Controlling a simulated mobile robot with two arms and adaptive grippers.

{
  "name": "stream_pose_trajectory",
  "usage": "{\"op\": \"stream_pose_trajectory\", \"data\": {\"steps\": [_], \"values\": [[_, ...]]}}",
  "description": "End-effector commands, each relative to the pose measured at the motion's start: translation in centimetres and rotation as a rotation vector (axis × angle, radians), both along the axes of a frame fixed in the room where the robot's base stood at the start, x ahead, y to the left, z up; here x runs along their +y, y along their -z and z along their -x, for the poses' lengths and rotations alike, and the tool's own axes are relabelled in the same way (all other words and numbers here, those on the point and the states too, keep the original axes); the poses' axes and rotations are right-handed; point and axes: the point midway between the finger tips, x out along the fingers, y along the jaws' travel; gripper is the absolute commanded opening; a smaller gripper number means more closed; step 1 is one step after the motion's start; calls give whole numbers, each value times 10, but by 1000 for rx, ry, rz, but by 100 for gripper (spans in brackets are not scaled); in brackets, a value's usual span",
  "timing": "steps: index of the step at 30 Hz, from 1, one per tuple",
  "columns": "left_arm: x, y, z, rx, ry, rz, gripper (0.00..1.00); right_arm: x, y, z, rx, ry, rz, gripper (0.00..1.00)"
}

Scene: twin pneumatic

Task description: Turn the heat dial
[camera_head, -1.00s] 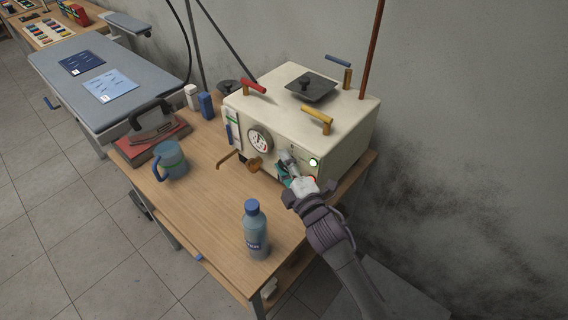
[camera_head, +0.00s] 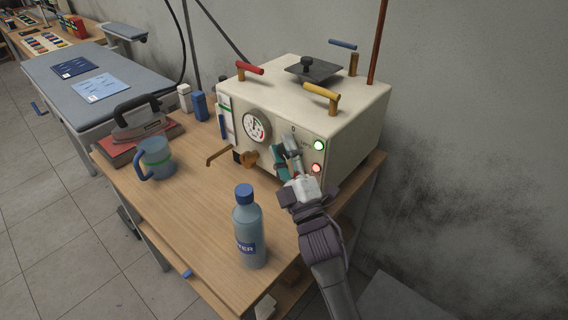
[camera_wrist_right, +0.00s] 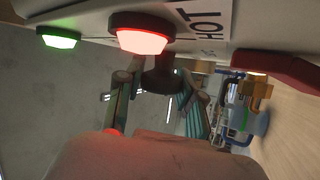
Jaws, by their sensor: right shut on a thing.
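The cream heater box (camera_head: 352,115) stands on the wooden table. My right gripper (camera_head: 285,156) is at its front panel, left of the lamps, and covers most of the dial area in the head view. In the right wrist view, a dark round knob, seemingly the heat dial (camera_wrist_right: 162,77), sits between the two fingers of my right gripper (camera_wrist_right: 157,84), which is shut on it. A "HOT" label (camera_wrist_right: 206,20) is beside it. The dial's pointer setting cannot be made out. My left gripper is not in view.
A green lamp (camera_head: 318,145) and a red lamp (camera_head: 316,168) glow beside the gripper. A gauge (camera_head: 256,126) and brass valve (camera_head: 249,159) are to its left. A water bottle (camera_head: 249,230), mug (camera_head: 156,158) and iron (camera_head: 137,122) stand on the table (camera_head: 205,205).

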Motion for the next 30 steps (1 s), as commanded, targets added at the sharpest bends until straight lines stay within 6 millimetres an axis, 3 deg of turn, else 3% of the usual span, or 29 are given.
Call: {"op": "stream_pose_trajectory", "data": {"steps": [9,10,15,25,30], "values": [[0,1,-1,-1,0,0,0,0,2,0,2,0,-1,2],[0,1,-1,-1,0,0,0,0,2,0,2,0,-1,39],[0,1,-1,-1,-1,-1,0,0,2,0,2,0,-1,63],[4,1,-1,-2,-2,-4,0,-1,3,2,0,1,-2,63],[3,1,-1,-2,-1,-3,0,-7,14,21,2,0,-2,63]]}}
